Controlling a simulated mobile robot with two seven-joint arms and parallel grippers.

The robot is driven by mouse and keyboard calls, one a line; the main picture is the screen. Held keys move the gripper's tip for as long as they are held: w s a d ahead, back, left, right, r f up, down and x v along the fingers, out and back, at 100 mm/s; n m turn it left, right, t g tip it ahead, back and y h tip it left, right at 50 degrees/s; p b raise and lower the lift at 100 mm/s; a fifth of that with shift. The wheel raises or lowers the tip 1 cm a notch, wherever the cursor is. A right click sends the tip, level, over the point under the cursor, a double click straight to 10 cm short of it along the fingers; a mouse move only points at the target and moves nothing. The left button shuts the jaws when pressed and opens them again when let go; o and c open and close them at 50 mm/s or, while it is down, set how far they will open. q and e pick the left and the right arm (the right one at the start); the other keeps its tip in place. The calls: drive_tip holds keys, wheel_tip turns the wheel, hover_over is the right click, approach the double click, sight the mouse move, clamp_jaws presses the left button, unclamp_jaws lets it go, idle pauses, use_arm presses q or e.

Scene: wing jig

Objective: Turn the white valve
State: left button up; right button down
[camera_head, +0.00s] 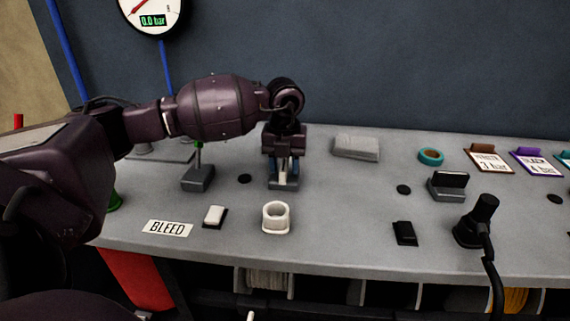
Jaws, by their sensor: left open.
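The white valve (283,178) appears as a white upright piece on a small grey base on the bench, left of the middle. My left gripper (283,167) points down over it, with its open fingers on either side of the white piece. The gripper hides the valve's upper part, and I cannot tell whether the fingers touch it. My right gripper is not in view.
A grey block with a green stem (198,160) stands left of the gripper. A white ring-shaped cup (276,218), a white rocker switch (214,215) and a BLEED label (167,228) lie in front. A gauge (152,15) reads 0.0 bar. A black lamp-like device (478,225) stands right.

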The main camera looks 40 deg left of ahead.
use_arm(q)
clamp_jaws()
drive_tip(key=shift+m, duration=0.3)
drive_tip(key=m, duration=0.3)
drive_tip(key=shift+m, duration=0.3)
drive_tip(key=m, duration=0.9)
drive_tip(key=shift+m+b, duration=0.35)
drive_tip(key=shift+m, duration=1.95)
